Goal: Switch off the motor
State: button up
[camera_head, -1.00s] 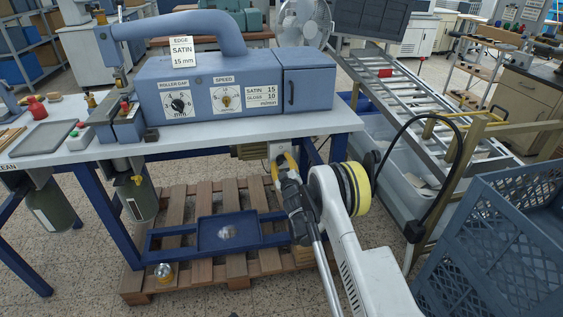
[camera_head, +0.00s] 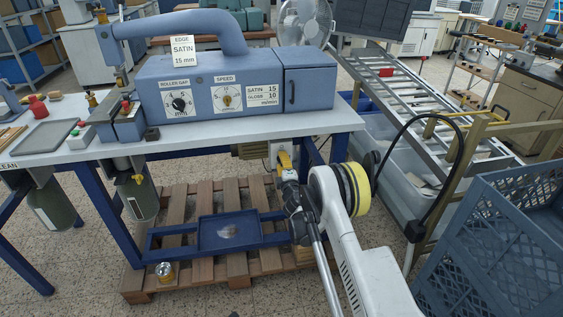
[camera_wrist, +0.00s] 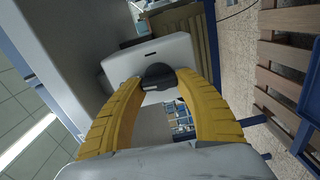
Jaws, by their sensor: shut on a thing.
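The motor (camera_head: 250,151) hangs under the table, partly seen behind its top edge. A pale switch box (camera_wrist: 180,52) with a dark rotary knob (camera_wrist: 159,76) fills the middle of the wrist view. My gripper (camera_wrist: 167,74) has yellow fingers closed on the knob, one on each side of it. In the head view my gripper (camera_head: 284,160) is below the table's front edge, and my own arm hides much of the switch box.
The blue machine (camera_head: 215,85) stands on the table (camera_head: 230,127). A wooden pallet (camera_head: 205,268) with a blue tray (camera_head: 229,232) lies below.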

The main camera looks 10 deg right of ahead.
jog(key=shift+n, duration=0.6)
jog(key=o, duration=1.2)
jog(key=s, duration=0.7)
jog(key=shift+s, duration=0.25)
